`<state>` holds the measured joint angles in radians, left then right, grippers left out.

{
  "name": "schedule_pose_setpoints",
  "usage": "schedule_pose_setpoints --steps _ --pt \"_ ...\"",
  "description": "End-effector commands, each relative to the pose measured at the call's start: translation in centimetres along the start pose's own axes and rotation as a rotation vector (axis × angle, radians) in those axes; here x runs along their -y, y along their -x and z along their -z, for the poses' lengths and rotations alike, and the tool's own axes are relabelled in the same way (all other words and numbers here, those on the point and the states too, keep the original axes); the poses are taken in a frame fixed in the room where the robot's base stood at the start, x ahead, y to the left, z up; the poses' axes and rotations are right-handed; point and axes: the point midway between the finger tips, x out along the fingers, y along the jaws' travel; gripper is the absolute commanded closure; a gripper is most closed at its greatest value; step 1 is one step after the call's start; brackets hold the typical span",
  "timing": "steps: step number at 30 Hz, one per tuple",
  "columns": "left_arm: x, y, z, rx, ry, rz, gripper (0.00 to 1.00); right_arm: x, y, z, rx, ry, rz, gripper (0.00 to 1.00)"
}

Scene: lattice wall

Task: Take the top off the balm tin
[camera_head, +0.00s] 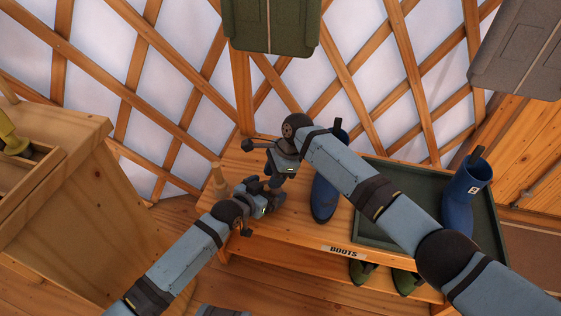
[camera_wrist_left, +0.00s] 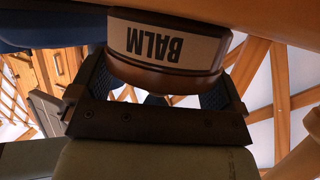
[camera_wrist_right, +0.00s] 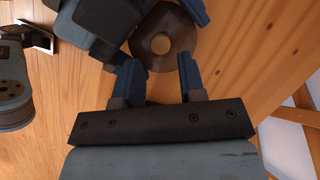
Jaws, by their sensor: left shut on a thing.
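The balm tin (camera_wrist_left: 165,45) is a brown round tin with a pale BALM label, upside down in the left wrist view. My left gripper (camera_head: 263,188) is shut on its sides. In the right wrist view the tin's brown round top (camera_wrist_right: 178,28) shows with a small tan knob (camera_wrist_right: 160,43) at its middle. My right gripper (camera_head: 283,165) is open, its fingers apart and pointing at the top, with the knob in line with the gap between them. I cannot tell whether a finger touches the top. The tin is hidden behind my grippers in the head view.
Below the grippers is a wooden bench (camera_head: 285,238) marked BOOTS. A blue boot (camera_head: 325,195) stands beside my right arm, another blue boot (camera_head: 462,200) in a green tray (camera_head: 490,225). A wooden cabinet (camera_head: 85,215) is at left. Bags hang above.

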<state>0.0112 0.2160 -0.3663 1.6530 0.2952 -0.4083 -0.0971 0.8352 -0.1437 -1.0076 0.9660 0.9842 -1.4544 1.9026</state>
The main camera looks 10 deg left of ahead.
Motion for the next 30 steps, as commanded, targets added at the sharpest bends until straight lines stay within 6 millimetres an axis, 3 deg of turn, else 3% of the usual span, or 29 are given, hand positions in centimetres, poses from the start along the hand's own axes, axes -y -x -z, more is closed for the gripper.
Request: schedule_pose_setpoints --steps 3,9,20,24,25,26,27,30 --pt "0.0 0.0 0.0 0.0 0.0 0.0 0.27 0.0 -1.9 0.0 -0.001 -0.001 -0.002 0.63" --pt "0.0 0.0 0.0 0.0 0.0 0.0 0.27 0.0 -3.8 0.0 0.0 0.001 0.001 0.63" --pt "0.0 0.0 0.0 0.0 0.0 0.0 0.27 0.0 -4.3 0.0 0.0 0.001 0.001 0.63" --pt "0.0 0.0 0.0 0.0 0.0 0.0 0.27 0.0 -4.2 0.0 0.0 0.0 0.001 0.95" --pt "0.0 0.0 0.0 0.0 0.0 0.0 0.27 0.0 -4.2 0.0 0.0 0.0 0.001 0.99" --pt "0.0 0.0 0.0 0.0 0.0 0.0 0.27 0.0 -4.2 0.0 0.0 0.0 0.001 0.99" --pt "0.0 0.0 0.0 0.0 0.0 0.0 0.27 0.0 -4.2 0.0 0.0 0.001 0.001 0.84" --pt "0.0 0.0 0.0 0.0 0.0 0.0 0.27 0.0 -4.2 0.0 0.0 0.0 0.001 1.0"
